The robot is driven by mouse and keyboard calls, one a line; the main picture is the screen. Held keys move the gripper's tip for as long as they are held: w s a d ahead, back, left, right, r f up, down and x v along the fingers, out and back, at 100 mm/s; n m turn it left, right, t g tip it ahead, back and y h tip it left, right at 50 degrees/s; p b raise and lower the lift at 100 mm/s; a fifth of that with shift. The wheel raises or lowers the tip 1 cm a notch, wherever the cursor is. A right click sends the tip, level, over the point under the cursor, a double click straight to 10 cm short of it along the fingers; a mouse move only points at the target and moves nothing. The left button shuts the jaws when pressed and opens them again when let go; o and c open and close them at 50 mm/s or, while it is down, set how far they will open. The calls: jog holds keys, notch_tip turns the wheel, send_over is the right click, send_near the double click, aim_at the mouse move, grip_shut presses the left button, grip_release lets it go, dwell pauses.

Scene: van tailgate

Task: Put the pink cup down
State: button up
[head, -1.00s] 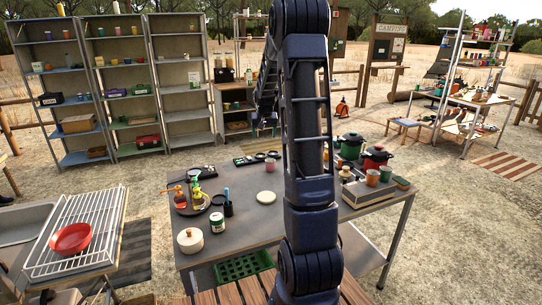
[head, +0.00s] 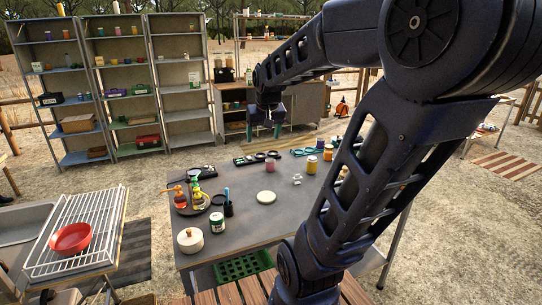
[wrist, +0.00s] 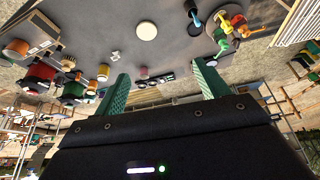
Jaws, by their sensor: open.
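The pink cup (head: 271,165) stands upright on the grey table (head: 262,220), towards its far edge. It also shows small in the upside-down wrist view (wrist: 144,72), between my finger tips in the picture but farther off. My gripper (head: 265,132) is open and empty, with its two green fingers apart. In the head view it appears above and beyond the cup, clear of it. The open fingers also show in the wrist view (wrist: 161,72).
A white round plate (head: 266,197) lies in front of the cup. Bottles on a dark tray (head: 187,209), a dark holder (head: 228,208), a green-labelled jar (head: 217,223) and a lidded white pot (head: 190,240) stand left. A yellow-topped jar (head: 311,165) stands right. Bare tabletop lies around the plate.

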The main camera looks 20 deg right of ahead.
jog(key=s+a+f+n, duration=0.1)
jog(key=s+a+f, duration=0.1)
jog(key=s, duration=1)
jog(key=shift+a, duration=0.25)
